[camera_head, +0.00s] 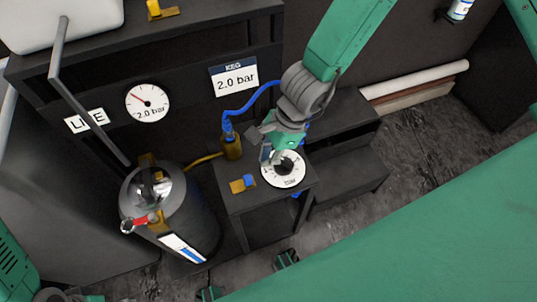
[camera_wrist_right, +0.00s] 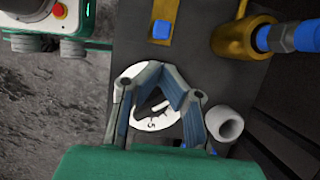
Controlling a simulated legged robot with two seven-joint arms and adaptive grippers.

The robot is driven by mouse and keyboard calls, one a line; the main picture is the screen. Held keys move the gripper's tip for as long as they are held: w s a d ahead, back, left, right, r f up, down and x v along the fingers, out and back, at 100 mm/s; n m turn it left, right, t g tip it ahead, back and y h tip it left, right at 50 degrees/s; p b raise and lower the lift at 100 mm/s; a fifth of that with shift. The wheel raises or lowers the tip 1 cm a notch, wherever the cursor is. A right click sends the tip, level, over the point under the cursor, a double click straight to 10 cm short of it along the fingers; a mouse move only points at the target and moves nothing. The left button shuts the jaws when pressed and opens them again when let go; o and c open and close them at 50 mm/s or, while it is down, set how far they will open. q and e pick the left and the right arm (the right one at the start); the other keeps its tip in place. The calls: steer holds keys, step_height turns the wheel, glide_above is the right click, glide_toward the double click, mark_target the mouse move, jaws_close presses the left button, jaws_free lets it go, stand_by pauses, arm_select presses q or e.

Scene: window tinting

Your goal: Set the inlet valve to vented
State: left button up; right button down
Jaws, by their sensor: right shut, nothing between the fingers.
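A small brass valve with a blue handle (camera_head: 243,184) sits on the dark stand, left of a round white dial (camera_head: 283,180); which fitting is the inlet valve is not labelled. In the right wrist view the blue-handled valve (camera_wrist_right: 162,30) is beyond the fingertips and the dial (camera_wrist_right: 152,138) lies behind and below the fingers. My right gripper (camera_head: 267,155) is shut and empty over the dial's upper left edge, apart from the blue handle. It also shows in the wrist view (camera_wrist_right: 164,78). No fingers of my left gripper show.
A brass fitting with a blue hose (camera_head: 232,146) stands behind the valve. A steel vessel (camera_head: 155,190) with a red lever (camera_head: 140,220) is at left. A wall gauge (camera_head: 147,103) and a KEG sign (camera_head: 234,77) both read 2.0 bar. A grey pipe (camera_head: 85,95) slants down at left.

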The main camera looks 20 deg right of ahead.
mark_target(244, 178)
steer(key=b+x, duration=0.2)
steer(key=x, duration=0.3)
steer(key=shift+a+f, duration=0.1)
steer(key=shift+f, duration=0.3)
steer(key=shift+w+a+p, duration=0.1)
steer(key=shift+a+p, duration=0.25)
steer(key=shift+a, duration=1.5)
steer(key=shift+r, duration=0.15)
